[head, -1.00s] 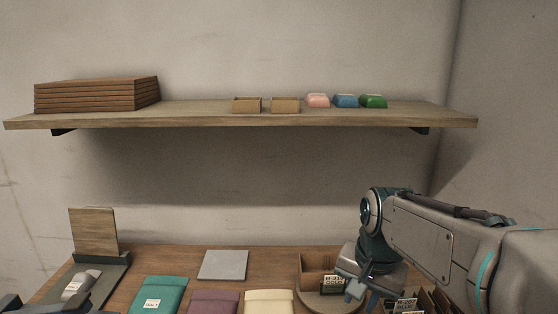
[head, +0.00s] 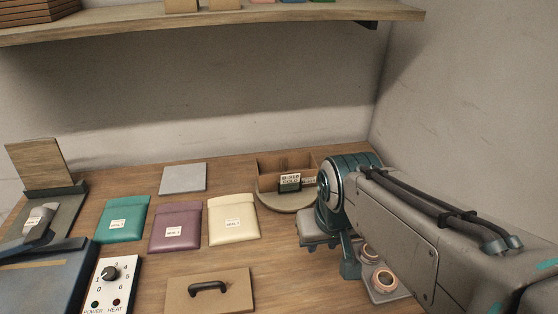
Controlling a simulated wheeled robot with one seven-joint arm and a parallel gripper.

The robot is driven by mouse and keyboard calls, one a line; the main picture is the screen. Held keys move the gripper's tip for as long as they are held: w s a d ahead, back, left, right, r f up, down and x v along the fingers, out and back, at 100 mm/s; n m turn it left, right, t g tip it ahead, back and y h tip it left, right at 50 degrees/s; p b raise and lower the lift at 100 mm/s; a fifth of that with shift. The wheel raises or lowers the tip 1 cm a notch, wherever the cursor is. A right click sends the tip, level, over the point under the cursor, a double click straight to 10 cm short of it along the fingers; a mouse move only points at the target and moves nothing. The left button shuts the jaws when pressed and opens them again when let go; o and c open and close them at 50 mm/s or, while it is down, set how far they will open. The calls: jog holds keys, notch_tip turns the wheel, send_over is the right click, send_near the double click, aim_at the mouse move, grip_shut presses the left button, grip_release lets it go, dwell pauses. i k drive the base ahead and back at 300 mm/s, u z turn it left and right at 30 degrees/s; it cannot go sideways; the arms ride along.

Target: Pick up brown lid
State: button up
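The brown lid (head: 213,303) is a flat brown panel with a black arched handle (head: 208,288) on top. It lies on the table near the bottom middle of the head view, its lower edge cut off by the frame. My gripper (head: 336,258) is to the right of the lid and apart from it, pointing down. Its fingers are partly hidden by the wrist, and I cannot tell how far apart they are.
A brown open box (head: 272,168) with labelled cards stands on a round base behind my gripper. Copper rings (head: 378,280) lie right of it. Teal (head: 122,218), purple (head: 176,226) and cream pouches (head: 233,219) lie behind the lid. A control panel (head: 113,285) stands left of it.

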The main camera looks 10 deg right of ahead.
aim_at(207, 290)
jog(key=k, duration=0.5)
jog(key=z, duration=2.6)
jog(key=k, duration=1.45)
jog(key=u, duration=2)
jog(key=i, duration=0.4)
